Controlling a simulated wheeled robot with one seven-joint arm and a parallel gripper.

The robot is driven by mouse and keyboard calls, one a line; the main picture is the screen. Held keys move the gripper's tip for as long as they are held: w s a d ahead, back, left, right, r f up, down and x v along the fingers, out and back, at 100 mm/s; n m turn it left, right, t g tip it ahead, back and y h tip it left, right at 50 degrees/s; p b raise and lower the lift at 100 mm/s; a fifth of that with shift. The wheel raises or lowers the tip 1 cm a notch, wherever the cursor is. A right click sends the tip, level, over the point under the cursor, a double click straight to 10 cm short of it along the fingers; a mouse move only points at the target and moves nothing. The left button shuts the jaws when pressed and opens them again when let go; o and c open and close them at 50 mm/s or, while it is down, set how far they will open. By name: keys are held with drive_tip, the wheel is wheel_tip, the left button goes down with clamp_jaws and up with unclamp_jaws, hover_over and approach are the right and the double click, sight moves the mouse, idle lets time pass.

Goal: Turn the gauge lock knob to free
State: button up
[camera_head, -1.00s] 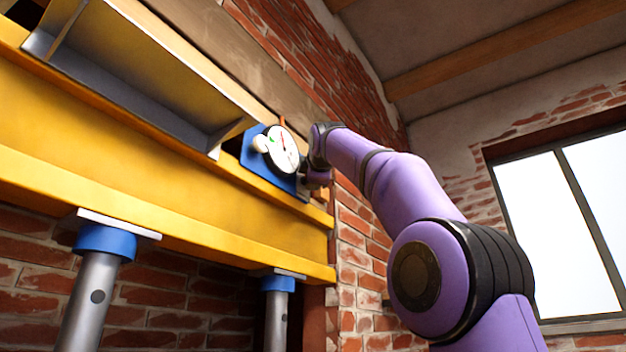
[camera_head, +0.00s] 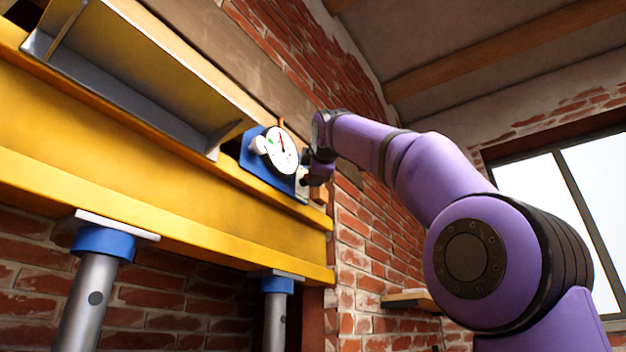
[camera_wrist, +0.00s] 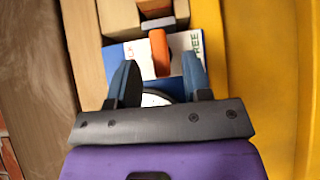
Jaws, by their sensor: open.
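The gauge lock knob (camera_wrist: 159,52) is an orange bar in the wrist view, pointing up and down the picture. It sits on a white plate between a partly hidden word at left and the word FREE (camera_wrist: 197,44) at right. My gripper (camera_wrist: 159,70) is open and empty. Its two dark fingers stand to either side of the knob's line, and I cannot tell whether they touch it. In the head view my gripper (camera_head: 311,178) is just right of the round white gauge (camera_head: 281,150) on its blue plate (camera_head: 262,180); the knob is not clear there.
A yellow beam (camera_head: 200,190) runs behind the gauge, resting on blue-topped jacks (camera_head: 103,240). A grey angled steel piece (camera_head: 140,85) lies above it. A brick wall (camera_head: 365,230) with a small wooden shelf (camera_head: 408,299) is at right.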

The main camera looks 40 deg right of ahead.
drive_tip(key=v, duration=0.6)
drive_tip(key=shift+s, duration=0.1)
idle(0.4)
